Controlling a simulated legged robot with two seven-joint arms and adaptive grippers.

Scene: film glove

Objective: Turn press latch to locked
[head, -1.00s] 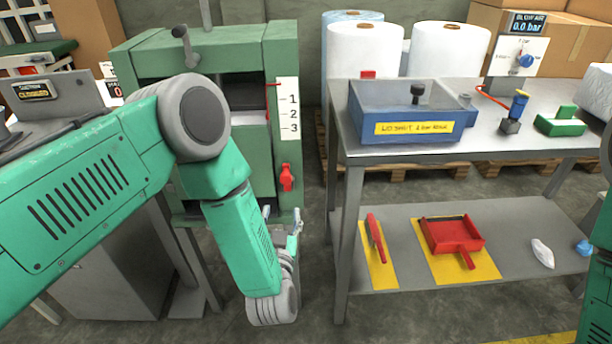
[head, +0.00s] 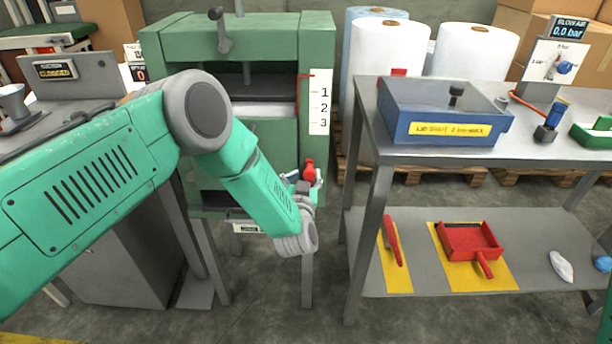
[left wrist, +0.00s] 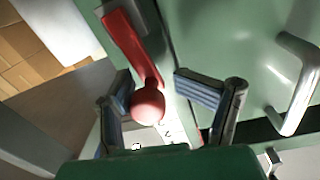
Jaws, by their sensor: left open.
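The press latch (head: 309,171) is a red lever low on the right post of the green press (head: 318,50), below a white 1-2-3 scale. In the left wrist view the red latch (left wrist: 128,45) slants across the picture and ends in a round red knob (left wrist: 147,104). My left gripper (head: 304,182) is at the latch in the head view. In the left wrist view my left gripper (left wrist: 157,92) is open, one blue-grey finger on each side of the knob. I cannot tell whether the left finger touches it. My right gripper is out of view.
A grey metal table (head: 365,110) stands right of the press, carrying a blue box (head: 440,108). Its lower shelf holds a red dustpan (head: 468,240) and a red-handled brush (head: 393,240). A grey handle (left wrist: 297,85) sits on the green panel beside the gripper.

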